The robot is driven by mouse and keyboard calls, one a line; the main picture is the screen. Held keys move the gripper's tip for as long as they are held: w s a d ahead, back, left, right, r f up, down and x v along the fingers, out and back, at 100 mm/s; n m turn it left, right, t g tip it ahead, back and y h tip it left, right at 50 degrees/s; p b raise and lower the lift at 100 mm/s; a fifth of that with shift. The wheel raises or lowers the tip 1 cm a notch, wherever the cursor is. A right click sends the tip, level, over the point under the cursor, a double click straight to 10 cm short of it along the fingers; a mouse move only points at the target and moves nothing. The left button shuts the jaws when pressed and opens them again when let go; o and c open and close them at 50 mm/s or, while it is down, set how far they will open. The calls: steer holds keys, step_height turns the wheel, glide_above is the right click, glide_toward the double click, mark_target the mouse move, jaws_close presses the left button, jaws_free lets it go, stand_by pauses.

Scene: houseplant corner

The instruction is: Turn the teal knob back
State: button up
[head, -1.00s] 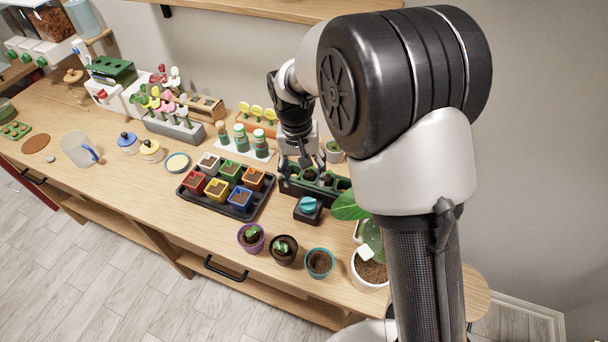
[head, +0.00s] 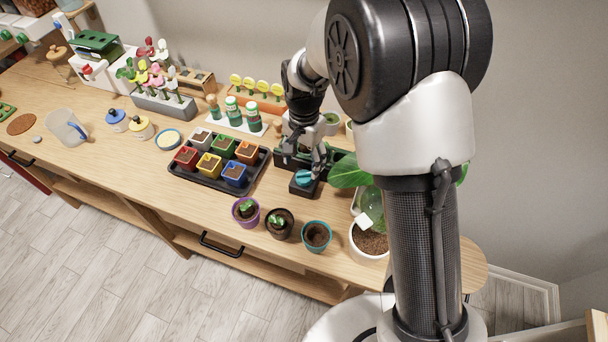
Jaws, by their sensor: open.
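The teal knob (head: 303,177) sits on top of a small dark box (head: 301,189) on the wooden table, right of the black tray of coloured pots. My gripper (head: 309,172) points down right at the knob, with its fingers close above or beside it. The gripper is open. It partly hides the knob's far side, and I cannot tell whether the fingers touch it.
A dark green planter tray (head: 288,157) stands just behind the knob box. A purple pot (head: 246,213), a dark pot (head: 279,224) and a teal-rimmed pot (head: 316,237) stand in front. A leafy plant (head: 350,171) is close on the right.

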mark_target(304, 173)
step_height(304, 173, down, 6)
steer(key=shift+b, duration=0.65)
steer(key=shift+c, duration=0.3)
steer(key=c, duration=1)
